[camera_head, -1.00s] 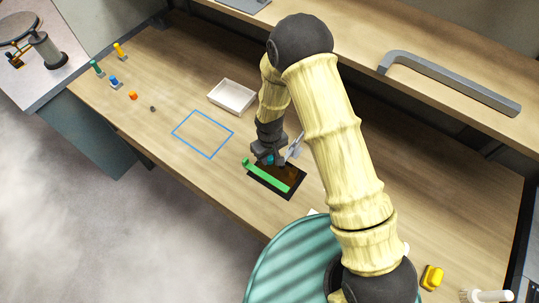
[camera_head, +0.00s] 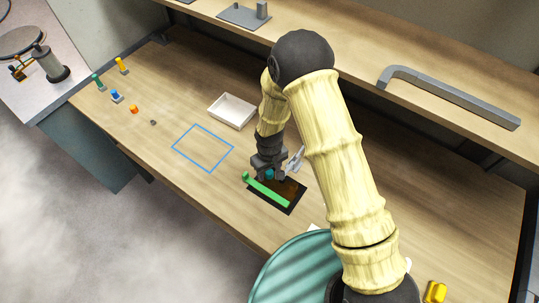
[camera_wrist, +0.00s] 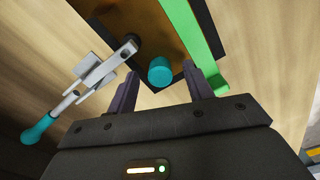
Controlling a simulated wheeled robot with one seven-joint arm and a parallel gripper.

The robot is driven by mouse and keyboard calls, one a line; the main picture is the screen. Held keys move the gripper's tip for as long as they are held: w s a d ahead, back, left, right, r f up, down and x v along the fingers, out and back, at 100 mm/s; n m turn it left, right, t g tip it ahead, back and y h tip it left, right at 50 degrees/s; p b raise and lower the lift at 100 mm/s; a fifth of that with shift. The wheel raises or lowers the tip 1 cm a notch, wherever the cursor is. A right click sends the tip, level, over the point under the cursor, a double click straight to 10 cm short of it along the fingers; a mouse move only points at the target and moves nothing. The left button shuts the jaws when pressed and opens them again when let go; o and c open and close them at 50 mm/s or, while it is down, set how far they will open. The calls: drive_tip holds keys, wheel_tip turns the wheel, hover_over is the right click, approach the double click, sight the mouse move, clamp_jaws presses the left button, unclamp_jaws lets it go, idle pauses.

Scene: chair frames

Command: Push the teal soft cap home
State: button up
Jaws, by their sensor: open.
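The teal soft cap (camera_wrist: 160,72) is a short, round teal piece over the brown plate (camera_wrist: 150,25) in the wrist view. It also shows in the head view (camera_head: 270,174), close under my gripper (camera_head: 268,168). My gripper is open. Its two dark fingers (camera_wrist: 163,90) stand on either side of the cap, with a gap on each side in the picture. The cap's underside and its seat are hidden. A green bar (camera_wrist: 196,35) runs along the plate's right side in the wrist view.
A grey metal clamp (camera_wrist: 100,75) with a teal-tipped handle (camera_wrist: 38,130) stands beside the plate, close to my left finger in the wrist view. A white tray (camera_head: 232,123) and a blue outlined square (camera_head: 228,163) lie left. Several small coloured parts stand farther left.

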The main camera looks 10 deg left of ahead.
wheel_tip(320, 180, up, 17)
drive_tip(key=b, duration=0.3)
idle(0.3)
drive_tip(key=shift+f, duration=0.1)
idle(0.4)
drive_tip(key=s+d+r+m+t, duration=0.1)
drive_tip(key=s+d+r+m, duration=0.1)
drive_tip(key=d, duration=0.6)
drive_tip(key=s+d+r+m, duration=0.2)
drive_tip(key=d+m, duration=0.2)
drive_tip(key=d, duration=0.5)
drive_tip(key=s+d+r+m+t, duration=0.1)
drive_tip(key=s+d+r+m, duration=0.1)
drive_tip(key=d, duration=0.6)
drive_tip(key=shift+s+d+r+m+t, duration=0.15)
drive_tip(key=shift+s+d+m+t, duration=0.2)
drive_tip(key=shift+s+m, duration=0.25)
